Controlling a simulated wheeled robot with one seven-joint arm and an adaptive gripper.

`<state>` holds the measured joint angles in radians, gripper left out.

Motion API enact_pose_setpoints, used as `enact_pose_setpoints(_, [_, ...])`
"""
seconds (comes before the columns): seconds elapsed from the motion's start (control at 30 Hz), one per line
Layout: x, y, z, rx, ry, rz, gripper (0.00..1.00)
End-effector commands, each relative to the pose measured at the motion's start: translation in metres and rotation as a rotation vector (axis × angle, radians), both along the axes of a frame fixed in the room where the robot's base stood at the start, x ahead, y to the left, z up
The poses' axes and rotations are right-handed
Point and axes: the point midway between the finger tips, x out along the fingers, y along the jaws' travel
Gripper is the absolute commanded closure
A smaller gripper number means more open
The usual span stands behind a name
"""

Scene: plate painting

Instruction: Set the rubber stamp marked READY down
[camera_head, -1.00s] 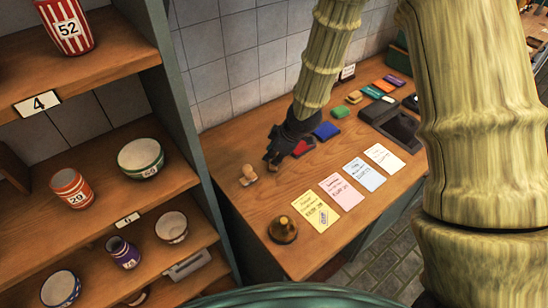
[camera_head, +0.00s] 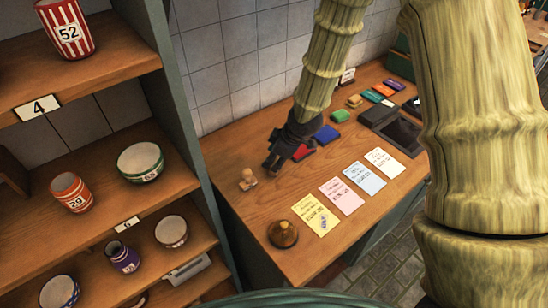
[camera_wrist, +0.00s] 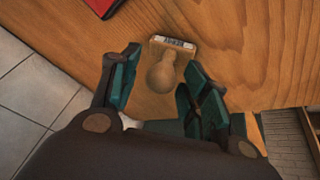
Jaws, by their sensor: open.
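A wooden stamp with a round knob handle stands on the wooden table (camera_head: 225,150) near its left end; it shows as the rubber stamp (camera_head: 247,180) in the head view. In the wrist view the stamp (camera_wrist: 163,76) has a white label with dark lettering, too small to read surely. My gripper (camera_head: 271,164) is open and empty, just to the right of the stamp in the head view. In the wrist view my gripper (camera_wrist: 162,66) has its fingers apart on either side of the knob, without visible contact.
A red pad (camera_head: 303,152) and a blue pad (camera_head: 327,133) lie behind my gripper. Several cards, the yellow one (camera_head: 315,214) nearest, lie at the front, with a round wooden-knobbed object (camera_head: 283,234) beside them. A shelf with numbered pots (camera_head: 141,160) stands at left.

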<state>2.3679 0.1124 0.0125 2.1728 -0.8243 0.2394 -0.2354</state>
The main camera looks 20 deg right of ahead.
Motion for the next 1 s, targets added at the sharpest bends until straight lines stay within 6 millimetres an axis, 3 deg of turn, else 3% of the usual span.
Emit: enact_pose_setpoints(1.0, [-0.038,-0.025,0.097,0.002,-0.001,-0.001,0.54])
